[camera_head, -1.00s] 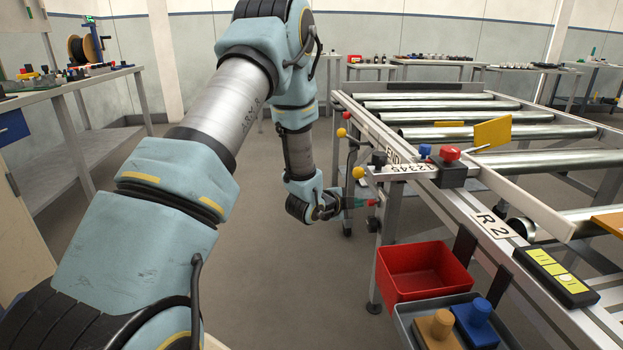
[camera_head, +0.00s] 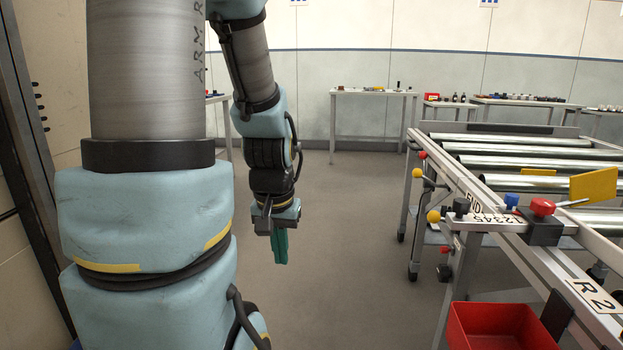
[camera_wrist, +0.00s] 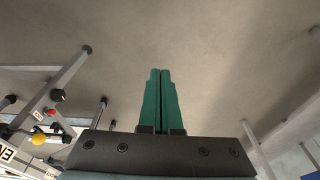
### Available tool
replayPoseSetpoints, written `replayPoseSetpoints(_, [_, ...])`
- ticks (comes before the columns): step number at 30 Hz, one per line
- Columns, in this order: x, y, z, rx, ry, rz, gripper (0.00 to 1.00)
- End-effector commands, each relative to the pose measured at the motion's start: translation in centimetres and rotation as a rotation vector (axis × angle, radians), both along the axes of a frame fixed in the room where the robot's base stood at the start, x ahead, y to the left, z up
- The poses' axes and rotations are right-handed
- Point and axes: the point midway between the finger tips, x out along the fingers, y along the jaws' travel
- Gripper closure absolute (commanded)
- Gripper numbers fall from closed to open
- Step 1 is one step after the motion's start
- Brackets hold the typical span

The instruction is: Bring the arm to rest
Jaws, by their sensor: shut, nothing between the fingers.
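My gripper (camera_head: 279,246) hangs at the end of my arm, left of the roller conveyor, over bare floor. Its green fingers point down and are shut together with nothing between them. In the wrist view the two fingers of my gripper (camera_wrist: 158,100) lie side by side, touching, with floor beyond them. Clear space lies between the gripper and the conveyor frame.
The roller conveyor (camera_head: 520,265) stands at the right, with yellow-knobbed levers (camera_head: 433,216) and a red button (camera_head: 543,207) on its near end. A red bin (camera_head: 500,328) hangs at its side. Tables (camera_head: 372,93) stand along the back wall. The middle floor is clear.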

Motion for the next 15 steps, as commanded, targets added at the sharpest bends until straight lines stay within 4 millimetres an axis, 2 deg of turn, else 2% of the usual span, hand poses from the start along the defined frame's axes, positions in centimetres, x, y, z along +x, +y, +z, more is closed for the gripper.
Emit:
replayPoseSetpoints(2, [-2.6,1.0,0.8,-0.016,0.054,0.107,1.0])
replayPoseSetpoints(3, [-2.1,0.8,2.3,-0.013,0.05,0.091,1.0])
replayPoseSetpoints(11, [-2.0,0.7,7.4,-0.012,0.048,0.083,1.0])
replayPoseSetpoints(15, [-2.0,0.7,11.4,-0.012,0.048,0.081,1.0])
